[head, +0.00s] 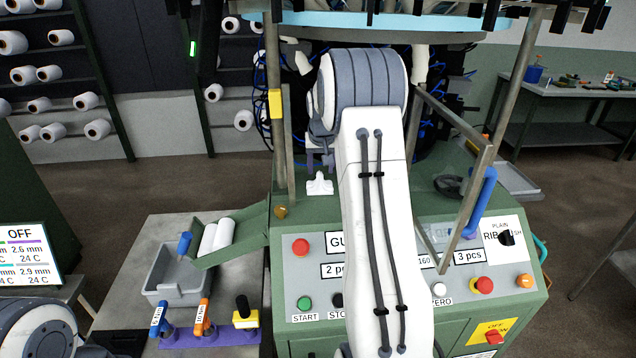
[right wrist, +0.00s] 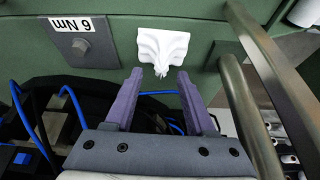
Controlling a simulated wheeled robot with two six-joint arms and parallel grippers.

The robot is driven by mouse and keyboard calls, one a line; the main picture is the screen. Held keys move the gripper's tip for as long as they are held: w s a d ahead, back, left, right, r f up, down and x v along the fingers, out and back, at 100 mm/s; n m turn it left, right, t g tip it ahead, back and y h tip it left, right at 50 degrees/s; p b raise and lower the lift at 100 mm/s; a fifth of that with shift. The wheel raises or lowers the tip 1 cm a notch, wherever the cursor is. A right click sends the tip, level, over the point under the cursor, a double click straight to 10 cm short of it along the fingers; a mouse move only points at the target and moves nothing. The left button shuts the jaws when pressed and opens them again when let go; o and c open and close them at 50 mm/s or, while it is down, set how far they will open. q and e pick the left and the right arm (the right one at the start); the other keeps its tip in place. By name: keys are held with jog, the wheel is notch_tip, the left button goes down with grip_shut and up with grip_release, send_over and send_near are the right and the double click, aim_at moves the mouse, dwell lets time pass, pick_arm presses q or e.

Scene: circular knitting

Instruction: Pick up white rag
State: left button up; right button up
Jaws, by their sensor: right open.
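The white rag (head: 320,184) lies crumpled on the green machine top in the head view, just left of my right arm. In the right wrist view the white rag (right wrist: 163,47) shows as a folded, fanned piece, with its narrow end toward my fingers. My right gripper (right wrist: 159,76) is open, its two purple fingers pointing at the rag with nothing between them. In the head view the right gripper (head: 319,163) is partly hidden behind my wrist, just beyond the rag. I cannot tell whether the fingers touch it. My left gripper is out of view.
A metal guard frame (head: 490,155) with a blue handle stands right of my arm. A post (head: 275,110) rises left of the rag. Blue cables (right wrist: 40,140) run below the fingers. A grey bin (head: 178,290) and tools sit on the left table.

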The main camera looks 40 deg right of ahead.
aim_at(320, 174)
jog(key=p+x, duration=0.1)
jog(key=x, duration=0.2)
jog(key=shift+f+p, duration=0.3)
jog(key=shift+p, duration=0.05)
jog(key=shift+w+f, duration=0.15)
jog(key=shift+f, duration=0.2)
grip_shut()
jog(key=shift+r, duration=0.1)
